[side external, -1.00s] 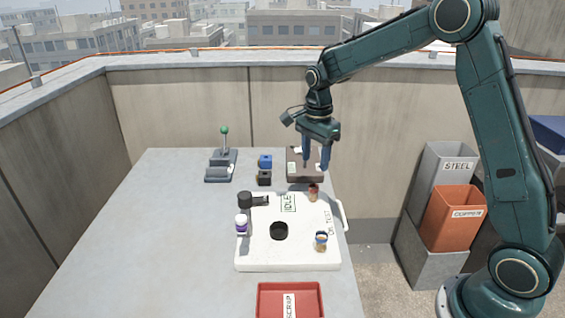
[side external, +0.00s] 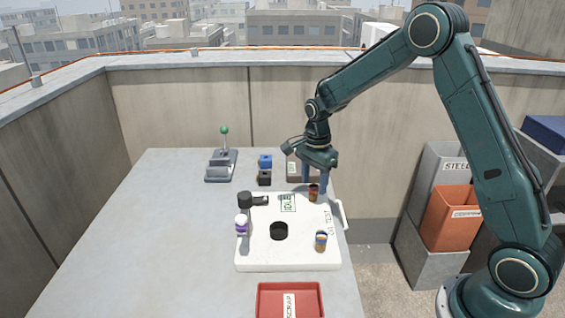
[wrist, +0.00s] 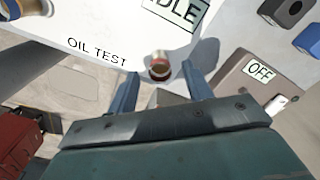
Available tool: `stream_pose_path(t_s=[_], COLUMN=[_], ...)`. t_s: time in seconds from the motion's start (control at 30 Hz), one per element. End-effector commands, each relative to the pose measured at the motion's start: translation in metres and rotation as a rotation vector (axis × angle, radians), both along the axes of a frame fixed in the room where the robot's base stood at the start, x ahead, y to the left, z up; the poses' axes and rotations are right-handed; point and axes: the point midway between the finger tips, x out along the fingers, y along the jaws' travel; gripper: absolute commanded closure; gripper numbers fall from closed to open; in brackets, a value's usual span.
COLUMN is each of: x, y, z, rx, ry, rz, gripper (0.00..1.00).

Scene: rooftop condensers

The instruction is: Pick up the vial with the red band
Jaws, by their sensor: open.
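A small brown vial (side external: 313,194) with what looks like a reddish band stands upright on the white tray (side external: 255,262), near its back right corner. In the wrist view the vial (wrist: 159,66) shows from above, between my two fingers. My gripper (side external: 315,188) is open and low over the vial; its fingers (wrist: 160,76) are spread with gaps on both sides. I cannot tell how close the fingertips are in height. Another vial (side external: 321,242), with a blue band, stands at the tray's front right; it is partly cut off in the wrist view (wrist: 24,8).
A black ring (side external: 279,231) is mid-tray. A brown box marked OFF (wrist: 245,80) is behind. A red tray (side external: 290,288) lies in front. The table's left is clear.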

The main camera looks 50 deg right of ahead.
Motion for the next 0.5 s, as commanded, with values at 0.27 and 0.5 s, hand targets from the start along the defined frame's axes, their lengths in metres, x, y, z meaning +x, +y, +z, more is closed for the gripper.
stream_pose_path(t_s=[0.27,0.5], x=[0.000,0.000], y=[0.000,0.000], z=[-0.017,-0.017], rx=[0.000,0.000], ry=[0.000,0.000], rz=[0.000,0.001], gripper=[0.50,0.50])
